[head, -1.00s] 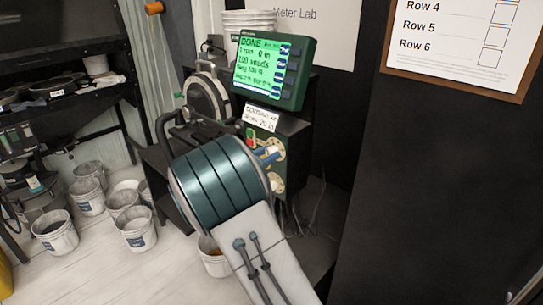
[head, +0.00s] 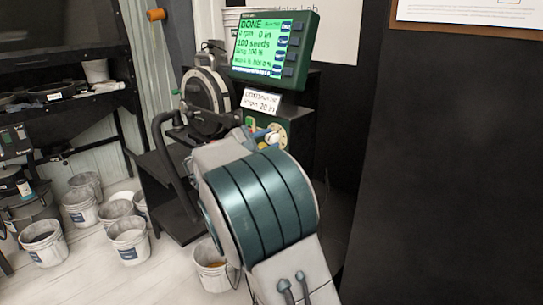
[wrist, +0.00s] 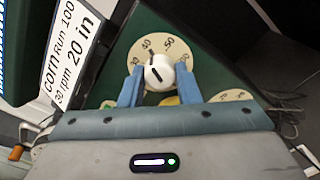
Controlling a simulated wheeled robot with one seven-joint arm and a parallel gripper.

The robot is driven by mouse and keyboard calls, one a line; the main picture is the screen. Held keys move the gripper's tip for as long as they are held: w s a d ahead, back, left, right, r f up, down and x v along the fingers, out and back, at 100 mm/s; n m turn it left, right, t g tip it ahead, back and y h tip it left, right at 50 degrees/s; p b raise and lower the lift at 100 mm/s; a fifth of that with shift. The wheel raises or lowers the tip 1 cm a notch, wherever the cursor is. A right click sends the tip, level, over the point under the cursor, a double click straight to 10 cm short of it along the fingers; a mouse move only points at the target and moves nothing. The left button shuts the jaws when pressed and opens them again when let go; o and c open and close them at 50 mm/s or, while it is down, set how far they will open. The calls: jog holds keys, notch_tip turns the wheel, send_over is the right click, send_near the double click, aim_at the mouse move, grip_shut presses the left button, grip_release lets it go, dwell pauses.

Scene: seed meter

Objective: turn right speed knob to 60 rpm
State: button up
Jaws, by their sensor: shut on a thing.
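The right speed knob (wrist: 159,73) is white with a dark line on its face, in front of a cream dial (wrist: 168,45) with numbers such as 30, 40 and 50. The line's exact reading is hard to tell. My gripper (wrist: 159,86) has a blue finger on each side of the knob and is shut on it. In the head view the knob (head: 273,140) shows beyond my arm, which hides much of the control panel.
The green display (head: 265,48) reads DONE, 0 rpm and 100 seeds. A white label (head: 261,102) sits below it. Another cream dial (wrist: 235,97) is at lower right in the wrist view. Several white buckets (head: 127,239) stand on the floor at left.

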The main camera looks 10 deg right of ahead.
jog(key=m+b, duration=0.2)
jog(key=b, duration=0.1)
jog(key=m+b, duration=0.2)
jog(key=b, duration=0.1)
jog(key=shift+a+f+m+b, duration=0.15)
jog(key=shift+f+m+b, duration=0.15)
jog(key=shift+f+b, duration=0.05)
jog(key=m+b, duration=0.5)
jog(key=b, duration=0.2)
jog(key=m+b, duration=0.5)
jog(key=b, duration=0.1)
jog(key=shift+r+m+b, duration=0.15)
jog(key=shift+m+b, duration=0.2)
jog(key=shift+m, duration=0.05)
jog(key=m+b, duration=0.3)
jog(key=m, duration=0.1)
jog(key=shift+r, duration=0.2)
jog(key=shift+m+b, duration=0.35)
jog(key=shift+m, duration=0.05)
jog(key=o, duration=1)
jog(key=shift+a, duration=0.15)
jog(key=shift+c, duration=0.2)
jog(key=shift+r, duration=0.1)
